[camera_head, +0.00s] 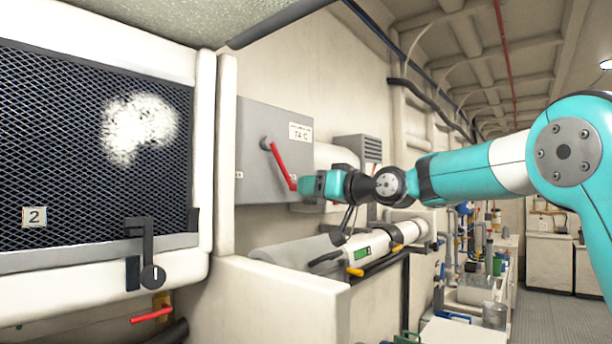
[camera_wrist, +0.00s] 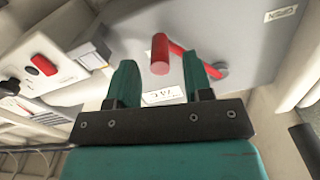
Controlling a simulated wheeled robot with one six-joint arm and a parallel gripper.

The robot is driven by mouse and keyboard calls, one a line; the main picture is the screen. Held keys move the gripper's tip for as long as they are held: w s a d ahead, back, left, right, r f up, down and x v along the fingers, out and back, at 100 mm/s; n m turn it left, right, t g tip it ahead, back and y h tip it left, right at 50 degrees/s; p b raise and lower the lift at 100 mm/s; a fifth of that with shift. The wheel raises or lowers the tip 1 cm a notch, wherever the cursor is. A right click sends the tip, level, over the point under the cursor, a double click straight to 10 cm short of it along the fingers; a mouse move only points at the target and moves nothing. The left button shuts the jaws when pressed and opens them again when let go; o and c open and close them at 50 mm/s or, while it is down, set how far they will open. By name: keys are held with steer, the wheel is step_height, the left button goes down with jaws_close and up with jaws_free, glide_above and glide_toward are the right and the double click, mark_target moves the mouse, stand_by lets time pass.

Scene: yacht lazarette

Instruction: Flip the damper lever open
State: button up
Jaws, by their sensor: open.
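The damper lever (camera_head: 278,166) is a red bar on a grey box (camera_head: 258,185). In the head view it slants down and right from a round pivot at its upper left. My gripper (camera_head: 300,186) is at the lever's lower end. In the wrist view the lever's thick red handle (camera_wrist: 160,54) shows between the two teal fingertips of my gripper (camera_wrist: 158,66), with gaps on both sides. The fingers are apart and not closed on it. Whether the handle is fully between the fingers in depth, I cannot tell. An "OPEN" label (camera_wrist: 281,13) is on the box.
A mesh panel marked 2 (camera_head: 70,150) with a black latch (camera_head: 150,255) is at the left. A white cylinder with a green display (camera_head: 365,255) lies below my arm, behind a pale ledge (camera_head: 270,300).

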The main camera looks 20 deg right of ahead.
steer(key=shift+p+x, duration=0.4)
steer(key=shift+x, duration=0.9)
jaws_close()
steer(key=shift+a+f, duration=0.1)
